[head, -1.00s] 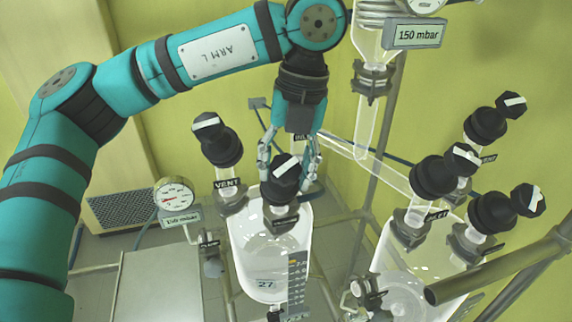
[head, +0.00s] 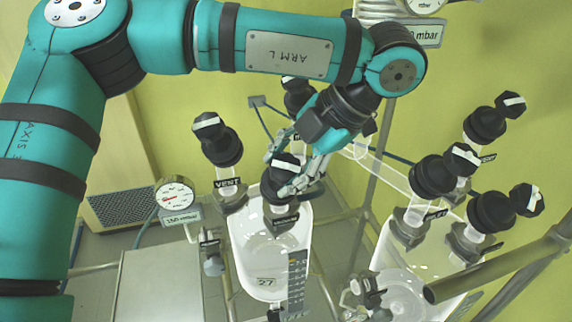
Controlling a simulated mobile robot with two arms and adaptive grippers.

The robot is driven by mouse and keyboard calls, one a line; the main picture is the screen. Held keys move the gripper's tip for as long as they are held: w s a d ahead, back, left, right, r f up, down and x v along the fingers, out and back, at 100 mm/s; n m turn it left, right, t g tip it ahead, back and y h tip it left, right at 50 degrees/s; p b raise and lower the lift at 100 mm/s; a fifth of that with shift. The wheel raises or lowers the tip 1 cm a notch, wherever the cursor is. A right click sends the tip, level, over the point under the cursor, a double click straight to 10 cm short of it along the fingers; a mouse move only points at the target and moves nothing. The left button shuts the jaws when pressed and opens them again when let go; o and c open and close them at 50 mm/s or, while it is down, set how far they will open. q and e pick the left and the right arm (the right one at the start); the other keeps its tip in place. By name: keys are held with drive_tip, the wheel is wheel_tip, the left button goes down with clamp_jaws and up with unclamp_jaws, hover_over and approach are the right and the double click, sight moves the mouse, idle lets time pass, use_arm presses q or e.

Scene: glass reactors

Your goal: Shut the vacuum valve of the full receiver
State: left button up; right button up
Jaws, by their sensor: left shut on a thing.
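The left receiver (head: 245,235) is a clear glass vessel with a "27" tag and a scale strip on its front. Pale liquid seems to show in it, but the level is hard to read. Its front valve (head: 285,218) has a black knob with a white bar; its small label is hard to read and looks like "vacuum". My left gripper (head: 291,181) reaches down from behind and is shut on this knob, its fingers on both sides. The vent valve (head: 218,145) stands to the left. A third valve (head: 296,95) is partly hidden behind my gripper. My right gripper is out of view.
A second receiver (head: 390,260) with several black-knobbed valves (head: 435,175) stands at the right. A dial gauge (head: 175,193) is at the left, and another (head: 424,5) is at the top right. A metal pipe (head: 500,265) crosses the lower right corner.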

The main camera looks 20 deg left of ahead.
use_arm(q)
drive_tip(key=m+t+y, duration=0.1)
drive_tip(key=m, duration=0.2)
drive_tip(key=shift+m+y, duration=0.3)
drive_tip(key=shift+m, duration=0.1)
drive_tip(key=m+t, duration=0.2)
drive_tip(key=m, duration=0.1)
drive_tip(key=shift+m+y, duration=0.3)
drive_tip(key=shift+y, duration=0.1)
drive_tip(key=m+t+b, duration=0.1)
drive_tip(key=m, duration=0.2)
drive_tip(key=shift+f, duration=0.1)
drive_tip(key=m+t+b, duration=0.1)
drive_tip(key=m+t, duration=0.1)
drive_tip(key=m, duration=0.2)
drive_tip(key=m+t+h+b, duration=0.1)
drive_tip(key=m+t+b, duration=0.1)
drive_tip(key=m, duration=0.3)
drive_tip(key=shift+t, duration=0.4)
drive_tip(key=m+t+h+b, duration=0.1)
drive_tip(key=m, duration=0.3)
drive_tip(key=shift+h, duration=0.3)
drive_tip(key=m+t+h+b, duration=0.1)
drive_tip(key=m+h, duration=0.1)
drive_tip(key=m, duration=0.3)
drive_tip(key=shift+h+b, duration=0.3)
drive_tip(key=shift+b, duration=0.05)
drive_tip(key=shift+m+h+b, duration=0.35)
drive_tip(key=shift+m+h, duration=0.55)
drive_tip(key=shift+m, duration=1)
